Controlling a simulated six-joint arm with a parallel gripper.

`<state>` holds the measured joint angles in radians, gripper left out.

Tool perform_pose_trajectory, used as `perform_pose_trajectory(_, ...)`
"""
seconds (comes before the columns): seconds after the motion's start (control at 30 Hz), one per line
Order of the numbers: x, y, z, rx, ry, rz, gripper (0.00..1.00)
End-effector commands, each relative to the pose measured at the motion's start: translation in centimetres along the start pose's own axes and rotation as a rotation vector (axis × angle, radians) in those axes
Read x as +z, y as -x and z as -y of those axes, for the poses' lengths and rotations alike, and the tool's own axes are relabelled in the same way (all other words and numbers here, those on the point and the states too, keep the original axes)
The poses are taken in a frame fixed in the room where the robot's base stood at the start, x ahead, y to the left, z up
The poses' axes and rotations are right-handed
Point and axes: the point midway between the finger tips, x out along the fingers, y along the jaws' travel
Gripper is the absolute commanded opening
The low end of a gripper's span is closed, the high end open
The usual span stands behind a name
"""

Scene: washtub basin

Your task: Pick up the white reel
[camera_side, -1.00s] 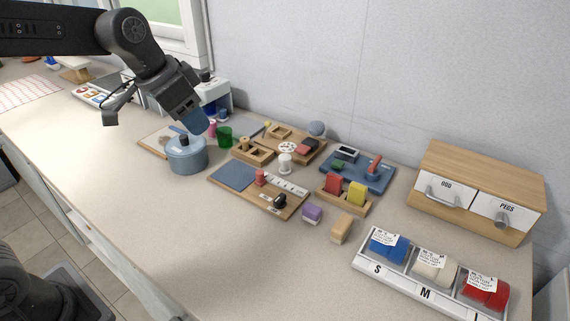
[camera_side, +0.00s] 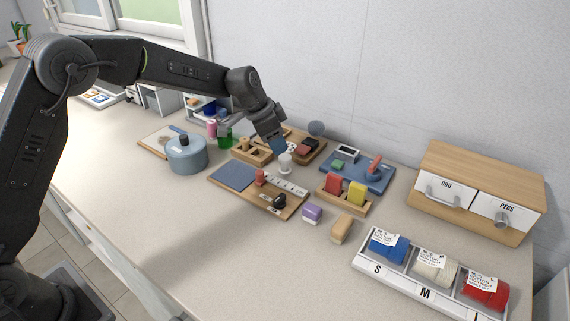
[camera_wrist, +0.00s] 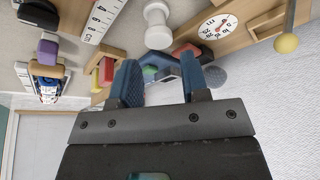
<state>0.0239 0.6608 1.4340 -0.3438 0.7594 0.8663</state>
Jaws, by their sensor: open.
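The white reel (camera_side: 285,163) stands upright on the counter among the wooden trays in the side view. It also shows at the top middle of the wrist view (camera_wrist: 158,26), beyond the fingertips. My gripper (camera_side: 280,146) is just above and behind the reel in the side view. In the wrist view my gripper's two blue fingers (camera_wrist: 160,78) are apart with nothing held between them. The fingers do not appear to touch the reel, though the exact gap is hard to tell.
A wooden board with a ruler (camera_side: 291,187) lies in front of the reel. A wooden peg tray (camera_side: 251,154) is to its left, and a blue tray (camera_side: 357,172) to its right. A blue-grey pot (camera_side: 186,157) stands farther left.

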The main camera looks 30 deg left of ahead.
Motion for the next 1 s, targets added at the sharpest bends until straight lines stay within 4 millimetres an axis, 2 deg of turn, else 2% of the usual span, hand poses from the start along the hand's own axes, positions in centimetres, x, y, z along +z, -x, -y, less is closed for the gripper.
perform_pose_trajectory(0.1,0.0,-1.9,-0.1,0.001,-0.001,0.001,0.42)
perform_pose_trajectory(0.37,0.0,-3.8,-0.1,0.0,-0.001,0.001,0.42)
perform_pose_trajectory(0.6,-0.1,-7.3,-0.2,0.0,0.0,0.001,0.42)
perform_pose_trajectory(0.73,-0.1,-8.1,-0.2,-0.002,0.0,0.0,0.42)
perform_pose_trajectory(0.97,-0.1,-8.2,-0.1,-0.002,0.0,-0.001,0.42)
perform_pose_trajectory(1.0,-0.1,-8.2,-0.1,-0.002,0.0,-0.001,0.38)
